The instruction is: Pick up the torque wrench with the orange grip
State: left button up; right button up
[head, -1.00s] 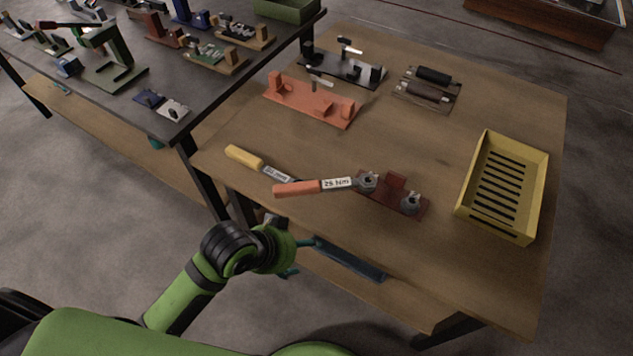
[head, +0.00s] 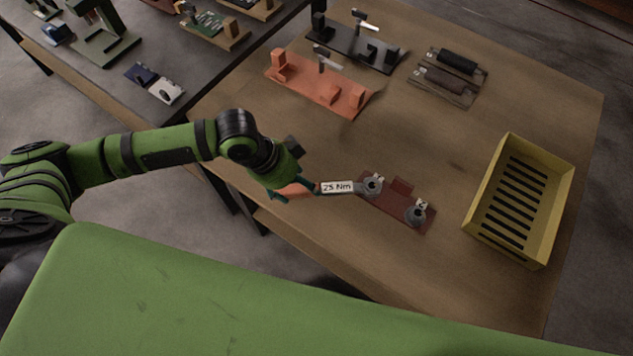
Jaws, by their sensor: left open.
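The torque wrench with the orange grip (head: 292,191) lies near the front edge of the wooden table, its "25 Nm" label (head: 338,187) facing up. Its head rests at the left socket, marked 1, of a dark red holder (head: 402,188). My left gripper (head: 298,188) is at the orange grip, with its fingers open on either side of it; whether they touch it I cannot tell. The gripper and wrist hide part of the grip. The yellow-handled wrench is hidden behind my left arm. My right gripper is not in view.
A yellow slotted crate (head: 470,222) stands at the right of the table. An orange fixture (head: 318,88), a black fixture (head: 340,42) and a stand with two dark rollers (head: 443,86) are farther back. The table's middle is clear. A dark bench (head: 200,62) is at the left.

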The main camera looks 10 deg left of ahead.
aim_at(306, 190)
pick_arm(q)
jog(key=p+x, duration=0.1)
jog(key=x, duration=0.1)
jog(key=shift+w+f, duration=0.15)
jog(key=shift+f, duration=0.15)
jog(key=shift+w+d+f, duration=0.25)
jog(key=shift+d+f, duration=0.05)
jog(key=shift+f, duration=0.35)
jog(key=shift+d+f, duration=0.1)
jog(key=shift+f, duration=0.3)
jog(key=c, duration=1.4)
jog(key=shift+w, duration=0.1)
grip_shut()
jog(key=shift+r, duration=0.15)
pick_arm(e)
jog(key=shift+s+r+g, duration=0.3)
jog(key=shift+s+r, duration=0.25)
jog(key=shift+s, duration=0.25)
